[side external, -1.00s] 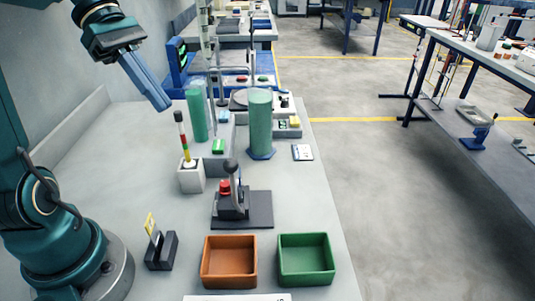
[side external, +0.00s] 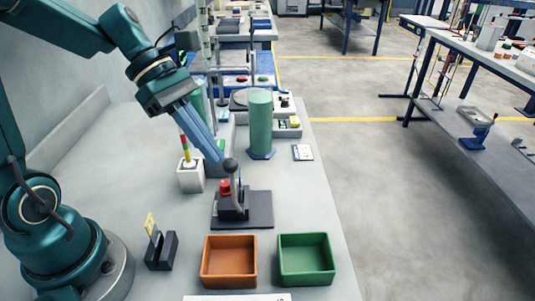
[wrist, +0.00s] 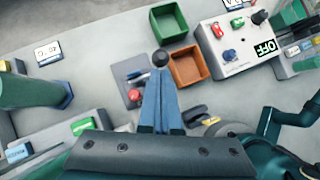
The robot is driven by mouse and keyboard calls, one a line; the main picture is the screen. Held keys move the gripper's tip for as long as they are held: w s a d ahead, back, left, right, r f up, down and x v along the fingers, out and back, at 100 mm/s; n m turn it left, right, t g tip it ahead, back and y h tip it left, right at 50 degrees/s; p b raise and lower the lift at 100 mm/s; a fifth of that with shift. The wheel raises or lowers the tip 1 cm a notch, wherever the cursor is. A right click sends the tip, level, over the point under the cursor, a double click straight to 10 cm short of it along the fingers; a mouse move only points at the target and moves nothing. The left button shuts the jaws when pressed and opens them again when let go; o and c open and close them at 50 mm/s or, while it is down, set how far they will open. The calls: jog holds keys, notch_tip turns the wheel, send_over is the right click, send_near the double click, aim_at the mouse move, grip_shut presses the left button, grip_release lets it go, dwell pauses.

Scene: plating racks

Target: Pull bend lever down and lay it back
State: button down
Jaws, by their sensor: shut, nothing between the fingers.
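The bend lever (side external: 236,190) stands upright on a dark base plate (side external: 260,212), with a dark round knob (side external: 230,165) on top and a red button (side external: 224,186) beside it. My gripper (side external: 217,158) is shut and empty, with blue fingers pointing down to the right. Its tips are close beside the knob in the side view. In the wrist view the knob (wrist: 160,59) sits just beyond my fingertips (wrist: 160,72). I cannot tell whether they touch it.
A brown bin (side external: 229,262) and a green bin (side external: 306,260) stand in front of the lever. A white holder with a striped stick (side external: 190,178) is close on the left. A green cylinder (side external: 260,122) stands behind. The table right of the base is clear.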

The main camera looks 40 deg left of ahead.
dwell(0.4)
jog(key=shift+w+d+r+y, duration=0.15)
jog(key=shift+w+d+y, duration=0.15)
jog(key=shift+w+d, duration=0.1)
jog(key=w+d+f+g+y, duration=0.1)
jog(key=w+d+f, duration=0.6)
jog(key=w+d, duration=0.4)
jog(key=shift+w+d+f+g+y, duration=0.2)
jog(key=shift+f+g+y, duration=0.1)
jog(key=shift+f+g, duration=0.1)
dwell(0.4)
dwell(1.3)
